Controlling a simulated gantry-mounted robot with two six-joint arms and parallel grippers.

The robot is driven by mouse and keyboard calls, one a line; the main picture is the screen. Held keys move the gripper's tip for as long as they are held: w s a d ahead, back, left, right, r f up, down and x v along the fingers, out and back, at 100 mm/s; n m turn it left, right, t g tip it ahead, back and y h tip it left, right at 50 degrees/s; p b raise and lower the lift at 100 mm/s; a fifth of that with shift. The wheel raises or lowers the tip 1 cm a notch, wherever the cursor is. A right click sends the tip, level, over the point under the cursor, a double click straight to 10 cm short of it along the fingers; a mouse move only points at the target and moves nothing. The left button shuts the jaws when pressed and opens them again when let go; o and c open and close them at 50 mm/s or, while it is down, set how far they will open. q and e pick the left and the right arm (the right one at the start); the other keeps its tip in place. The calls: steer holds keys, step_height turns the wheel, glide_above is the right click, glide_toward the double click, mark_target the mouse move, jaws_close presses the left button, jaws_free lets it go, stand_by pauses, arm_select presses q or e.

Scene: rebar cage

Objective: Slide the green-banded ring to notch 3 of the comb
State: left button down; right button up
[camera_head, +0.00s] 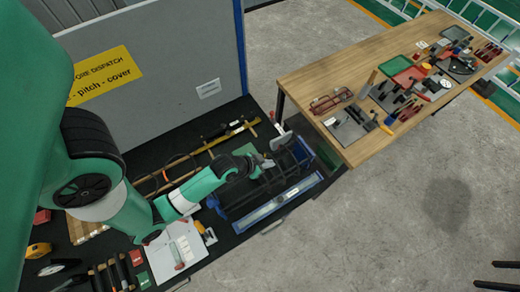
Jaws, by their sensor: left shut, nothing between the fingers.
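My left arm reaches in from the left, and its gripper (266,161) is at the dark rebar cage (252,190) on the black bench. The gripper is shut and looks empty. It covers part of the cage. The green-banded ring and the comb's notches are too small or hidden for me to make out. My right gripper is not in view.
A blue-edged bar (278,203) lies along the cage's near side. Long yellowish rods (205,148) lie behind the arm. A white sheet (178,252) and small tools lie at the front left. A cluttered wooden table (335,85) stands at the right.

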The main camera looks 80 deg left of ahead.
arm_select(q)
steer(key=shift+s+d+f+p, duration=0.3)
steer(key=shift+s+f, duration=0.15)
steer(key=shift+s, duration=0.3)
steer(key=shift+s+d+f+p, duration=0.25)
steer(key=shift+s+f, duration=0.15)
steer(key=shift+s, duration=0.3)
steer(key=s, duration=0.1)
steer(key=s+d, duration=0.1)
steer(key=s, duration=0.1)
steer(key=shift+s+d+p, duration=0.1)
steer(key=shift+s+p, duration=0.05)
steer(key=shift+p, duration=0.2)
